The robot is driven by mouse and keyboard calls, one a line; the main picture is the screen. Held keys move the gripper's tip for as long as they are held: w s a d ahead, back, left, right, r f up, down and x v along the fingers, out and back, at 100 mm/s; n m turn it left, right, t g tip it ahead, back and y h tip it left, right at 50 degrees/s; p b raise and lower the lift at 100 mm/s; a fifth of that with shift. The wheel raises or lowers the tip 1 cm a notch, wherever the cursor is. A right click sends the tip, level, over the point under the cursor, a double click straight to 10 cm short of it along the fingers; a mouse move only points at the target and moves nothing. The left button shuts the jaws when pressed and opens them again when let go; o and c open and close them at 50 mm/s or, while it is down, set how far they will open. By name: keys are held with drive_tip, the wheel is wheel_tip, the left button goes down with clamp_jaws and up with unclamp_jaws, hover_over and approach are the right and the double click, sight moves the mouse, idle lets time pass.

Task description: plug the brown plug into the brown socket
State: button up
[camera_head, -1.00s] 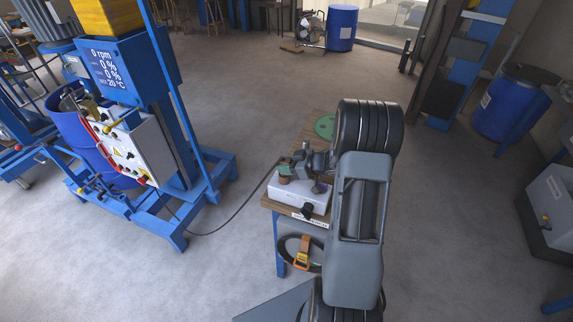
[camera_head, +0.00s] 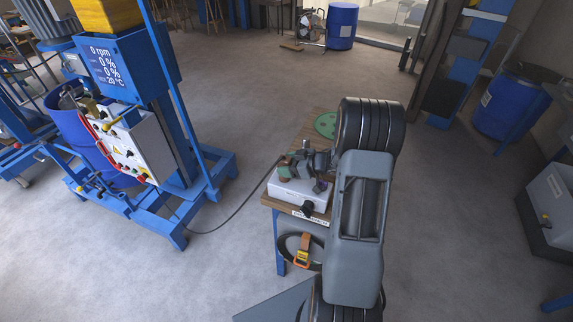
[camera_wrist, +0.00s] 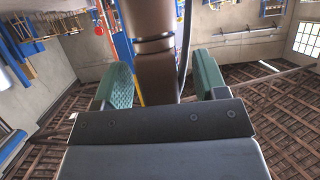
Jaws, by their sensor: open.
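The brown plug (camera_wrist: 153,55) stands between the two green finger pads of my gripper (camera_wrist: 160,85) in the wrist view, with gaps visible on both sides. A dark cable runs beside it. In the head view, my gripper (camera_head: 288,171) is low over the left part of the white box (camera_head: 300,195) on the small wooden table (camera_head: 318,124). A little brown shows below the green pad there, too small to tell plug from socket. The brown socket is not clearly visible, and I cannot tell how the plug sits relative to it.
A black knob (camera_head: 307,209) is on the box's front. A green disc (camera_head: 325,125) lies behind on the table. A black cable (camera_head: 238,213) runs from the table to the blue mixer (camera_head: 105,60) at left. A coil with an orange-brown strap (camera_head: 302,247) hangs under the table.

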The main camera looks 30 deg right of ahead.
drive_tip(key=b+v, duration=0.1)
drive_tip(key=v, duration=1.2)
drive_tip(key=shift+s+r, duration=0.15)
drive_tip(key=shift+r, duration=0.05)
drive_tip(key=shift+c, duration=0.5)
